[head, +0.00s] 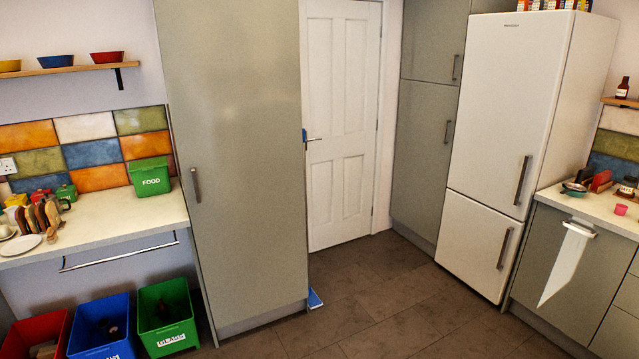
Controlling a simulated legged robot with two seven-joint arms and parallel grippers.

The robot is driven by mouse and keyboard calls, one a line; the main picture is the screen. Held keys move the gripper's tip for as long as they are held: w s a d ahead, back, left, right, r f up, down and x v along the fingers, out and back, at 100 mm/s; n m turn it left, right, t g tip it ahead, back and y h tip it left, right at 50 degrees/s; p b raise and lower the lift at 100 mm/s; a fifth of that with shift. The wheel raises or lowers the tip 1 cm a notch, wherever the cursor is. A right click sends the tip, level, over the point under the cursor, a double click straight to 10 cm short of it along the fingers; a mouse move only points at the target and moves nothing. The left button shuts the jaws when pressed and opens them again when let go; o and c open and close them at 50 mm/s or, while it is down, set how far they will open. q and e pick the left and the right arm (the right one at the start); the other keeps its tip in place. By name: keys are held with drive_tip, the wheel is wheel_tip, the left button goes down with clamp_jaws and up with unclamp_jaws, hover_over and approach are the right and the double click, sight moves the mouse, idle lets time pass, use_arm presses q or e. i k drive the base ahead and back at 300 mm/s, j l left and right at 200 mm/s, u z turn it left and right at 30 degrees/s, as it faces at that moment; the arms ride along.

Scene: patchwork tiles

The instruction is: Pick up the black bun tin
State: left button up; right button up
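I cannot make out a black bun tin in the head view. A small round dark and teal item (574,188) lies on the right worktop, too small to identify with certainty. Neither of my grippers is in view.
A left worktop (110,222) holds a green FOOD caddy (150,178), a toast rack and a plate (20,244). Red, blue and green bins (166,318) stand below. A tall grey cupboard, a white door (338,120) and a fridge-freezer (505,110) line the back.

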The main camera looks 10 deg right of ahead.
sight(586, 173)
drive_tip(key=i+l+z, duration=0.2)
drive_tip(key=i+z, duration=0.65)
drive_tip(key=i+j+z, duration=0.15)
drive_tip(key=i+z, duration=0.25)
drive_tip(key=i, duration=0.2)
drive_tip(key=i+j+z, duration=0.3)
drive_tip(key=i+z, duration=0.15)
